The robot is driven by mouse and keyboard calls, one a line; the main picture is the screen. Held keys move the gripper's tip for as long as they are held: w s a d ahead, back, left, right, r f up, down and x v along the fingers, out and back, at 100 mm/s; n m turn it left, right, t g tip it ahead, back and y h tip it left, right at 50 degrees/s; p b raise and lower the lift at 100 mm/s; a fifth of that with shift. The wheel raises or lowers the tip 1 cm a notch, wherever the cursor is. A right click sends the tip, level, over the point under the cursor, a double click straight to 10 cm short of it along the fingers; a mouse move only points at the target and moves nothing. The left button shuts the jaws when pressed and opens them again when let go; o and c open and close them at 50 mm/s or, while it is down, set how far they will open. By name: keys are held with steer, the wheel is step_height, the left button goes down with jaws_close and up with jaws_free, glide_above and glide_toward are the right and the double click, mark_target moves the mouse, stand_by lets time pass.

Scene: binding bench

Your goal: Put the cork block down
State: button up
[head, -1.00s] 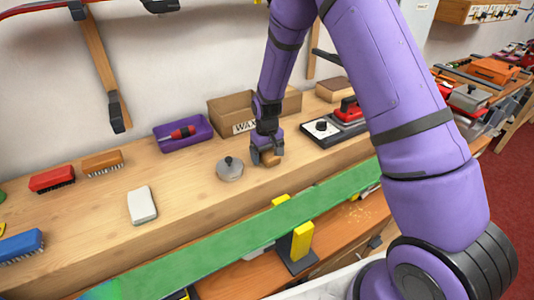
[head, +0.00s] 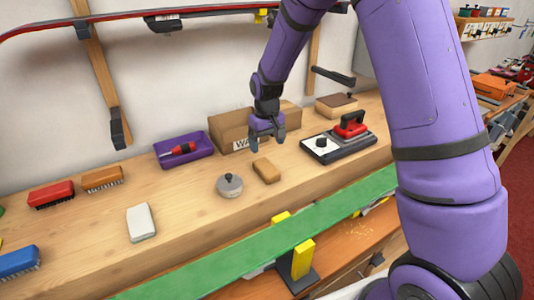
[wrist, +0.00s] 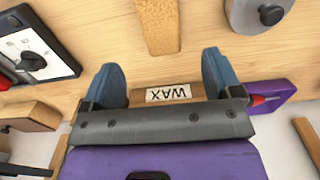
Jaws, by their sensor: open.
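The cork block (head: 266,171) lies flat on the wooden bench, just right of a round grey lidded tin. It also shows at the top of the wrist view (wrist: 158,24). My gripper (head: 267,142) is open and empty above and behind the block, in front of the cardboard wax box. In the wrist view its two blue fingers stand wide apart (wrist: 165,82), with nothing between them and the block beyond their tips.
The round grey tin (head: 229,185) stands close to the block's left. The wax box (head: 228,134) is behind my gripper. A black-and-white device with a red handle (head: 338,145) stands to the right. A purple tray (head: 184,150) holds a red tool.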

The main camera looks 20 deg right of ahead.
steer(key=s+d+r+m+t, duration=0.1)
steer(key=s+d+r, duration=0.1)
steer(key=s+r, duration=0.65)
steer(key=s+d+r+t, duration=0.2)
steer(key=s+r, duration=0.3)
steer(key=r, duration=0.7)
steer(key=s+d+r+t, duration=0.1)
steer(key=s+r, duration=0.1)
steer(key=s, duration=0.8)
steer(key=s+d+r+m+t, duration=0.1)
steer(key=s+r, duration=0.2)
steer(key=s, duration=0.7)
steer(key=shift+s+d+r, duration=0.15)
steer(key=shift+d+r, duration=0.1)
steer(key=shift+d, duration=0.15)
